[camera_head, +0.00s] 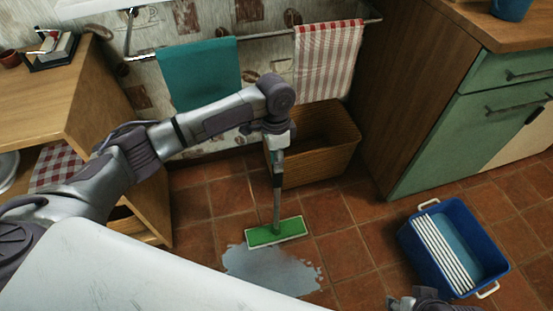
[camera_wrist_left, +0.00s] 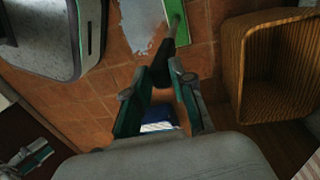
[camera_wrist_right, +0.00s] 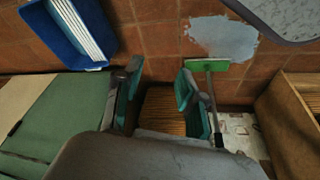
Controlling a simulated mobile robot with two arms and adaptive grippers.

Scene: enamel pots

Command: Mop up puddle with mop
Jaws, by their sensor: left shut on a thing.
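The mop has a green flat head (camera_head: 290,230) and a thin grey pole (camera_head: 277,195). Its head lies on the floor at the far edge of the grey-blue puddle (camera_head: 268,272). My left gripper (camera_head: 277,150) is shut on the upper part of the pole, which stands nearly upright. The mop head also shows in the left wrist view (camera_wrist_left: 178,25) and the right wrist view (camera_wrist_right: 208,65). My right gripper (camera_wrist_right: 160,85) is open and empty. In the head view it shows only partly at the bottom edge, right of the puddle.
A blue bucket (camera_head: 408,240) with a white slatted wringer stands on the tiles at right. A wicker basket (camera_head: 325,160) stands behind the mop. A green-fronted cabinet (camera_head: 430,140) is at right, a wooden cabinet (camera_head: 85,95) at left. Tiles between puddle and bucket are clear.

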